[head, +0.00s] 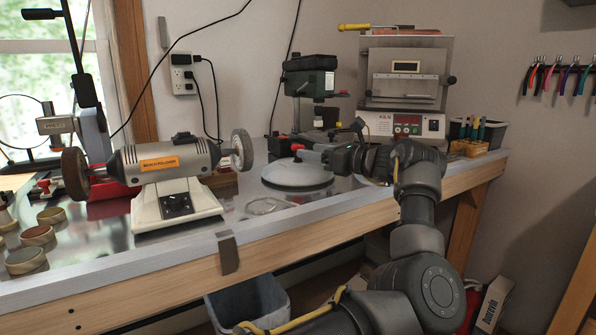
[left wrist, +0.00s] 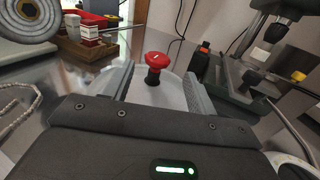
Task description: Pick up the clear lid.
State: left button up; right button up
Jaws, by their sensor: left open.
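The clear lid (head: 297,178) is a pale, round, shallow dome lying on the bench top right of the bench polisher. In the left wrist view its pale disc (left wrist: 158,95) carries a red knob (left wrist: 157,60) on a black stem. My left gripper (head: 302,155) is over the lid, pointing left in the head view. Its fingers (left wrist: 160,75) are open, and the knob shows between them in the left wrist view. I cannot tell whether a finger touches the knob. Part of the lid is hidden by the gripper. My right gripper is not in view.
The bench polisher (head: 170,170) stands left of the lid. A drill press (head: 310,82) and a kiln (head: 405,85) stand behind. A chain (head: 268,205) lies in front of the lid. Several round tins (head: 38,235) sit at the far left.

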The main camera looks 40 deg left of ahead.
aim_at(298, 145)
pick_arm(q)
jog(key=shift+s+a, duration=0.25)
jog(key=shift+a, duration=1.1)
jog(key=shift+s+a, duration=0.25)
jog(key=shift+a, duration=1.05)
grip_shut()
